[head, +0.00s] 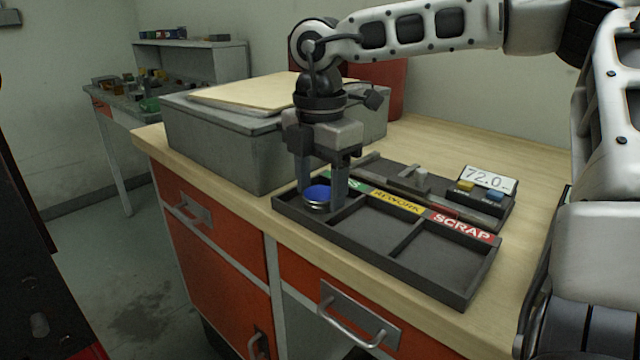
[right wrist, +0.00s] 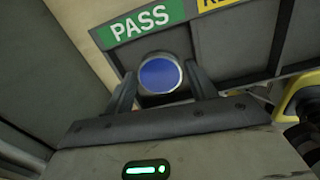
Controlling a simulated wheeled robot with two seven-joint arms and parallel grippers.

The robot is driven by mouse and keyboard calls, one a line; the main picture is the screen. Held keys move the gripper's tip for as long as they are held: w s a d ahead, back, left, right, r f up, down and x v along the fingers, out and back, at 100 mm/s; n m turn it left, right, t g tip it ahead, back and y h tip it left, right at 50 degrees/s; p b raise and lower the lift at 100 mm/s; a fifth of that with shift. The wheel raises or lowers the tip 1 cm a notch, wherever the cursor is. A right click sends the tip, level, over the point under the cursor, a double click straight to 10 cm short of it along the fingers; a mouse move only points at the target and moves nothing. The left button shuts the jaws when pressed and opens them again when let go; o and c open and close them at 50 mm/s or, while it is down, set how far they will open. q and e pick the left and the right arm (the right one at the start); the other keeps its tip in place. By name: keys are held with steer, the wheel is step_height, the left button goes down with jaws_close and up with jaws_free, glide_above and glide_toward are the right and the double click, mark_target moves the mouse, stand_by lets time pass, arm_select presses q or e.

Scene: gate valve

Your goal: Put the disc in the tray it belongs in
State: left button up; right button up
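The disc (head: 317,194) has a blue top and a metallic rim. It sits in the compartment labelled PASS at the left end of the dark tray (head: 373,262). The disc also shows in the right wrist view (right wrist: 160,74), just below the green PASS label (right wrist: 142,22). My right gripper (head: 322,203) points down over that compartment, its fingers on either side of the disc. Small gaps show between fingers and disc in the wrist view, so it looks open. My left gripper is not in view.
The tray's REWORK compartment (head: 380,226) and SCRAP compartment (head: 436,249) are empty. Behind stands a gauge with a display reading 72.0 (head: 488,180). A grey box (head: 220,143) with a board on top stands left on the wooden bench (head: 520,275).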

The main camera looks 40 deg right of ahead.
mark_target(320, 194)
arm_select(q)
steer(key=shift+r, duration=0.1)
arm_select(e)
steer(key=shift+r+p, duration=0.35)
arm_select(q)
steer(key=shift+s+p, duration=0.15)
steer(key=shift+p, duration=0.3)
arm_select(e)
step_height(320, 194, up, 12)
steer(key=shift+f, duration=0.2)
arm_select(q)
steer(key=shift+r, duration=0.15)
